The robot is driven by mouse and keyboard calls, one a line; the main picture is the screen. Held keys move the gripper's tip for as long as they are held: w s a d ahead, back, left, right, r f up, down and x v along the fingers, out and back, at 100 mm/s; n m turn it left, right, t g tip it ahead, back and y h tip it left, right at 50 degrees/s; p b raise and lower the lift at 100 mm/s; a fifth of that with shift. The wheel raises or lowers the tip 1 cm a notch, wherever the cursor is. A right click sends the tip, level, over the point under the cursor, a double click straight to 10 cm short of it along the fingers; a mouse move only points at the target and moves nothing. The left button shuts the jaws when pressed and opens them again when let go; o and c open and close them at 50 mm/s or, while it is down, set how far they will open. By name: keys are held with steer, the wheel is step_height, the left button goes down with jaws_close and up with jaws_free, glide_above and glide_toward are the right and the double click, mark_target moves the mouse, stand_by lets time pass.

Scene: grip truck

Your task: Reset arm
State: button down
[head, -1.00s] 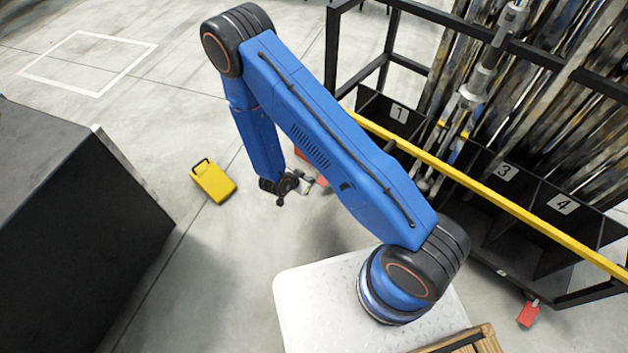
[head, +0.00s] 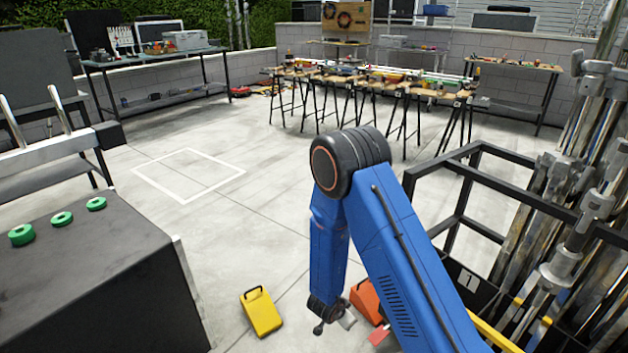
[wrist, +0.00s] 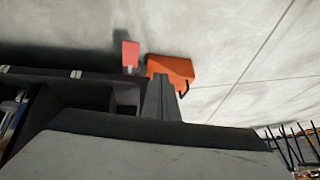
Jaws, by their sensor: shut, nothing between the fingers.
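My blue arm (head: 405,270) is bent at its black elbow, with the forearm hanging down. My gripper (head: 320,327) is small in the head view, at the low end of the forearm, above the floor and empty. Its fingers (wrist: 162,98) show close together in the wrist view, pointing towards an orange case on the floor. The gripper appears apart from everything around it.
A yellow case (head: 262,314) and an orange case (head: 367,302) stand on the floor near my gripper. A black rack (head: 470,205) with metal poles is at right. A dark cabinet (head: 90,270) with green rings is at left. Open floor lies beyond, before trestle tables (head: 390,78).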

step_height(320, 180, up, 25)
steer(key=w+a+n+y, duration=0.1)
steer(key=a+n+y, duration=0.1)
steer(key=n+y, duration=0.3)
steer(key=s+d+r+y, duration=0.2)
steer(key=s+r, duration=0.2)
steer(key=r, duration=0.5)
steer(key=s+d+r+n+h, duration=0.1)
steer(key=s+d+r, duration=0.4)
steer(key=s, duration=0.4)
steer(key=s+d+r+n+h, duration=0.1)
steer(key=s+d+r, duration=0.4)
steer(key=s, duration=0.5)
steer(key=s+d+r+n, duration=0.3)
steer(key=s+d+r, duration=0.2)
steer(key=s, duration=0.4)
steer(key=shift+s+d+h, duration=0.3)
steer(key=shift+d+h, duration=0.1)
steer(key=shift+d, duration=0.5)
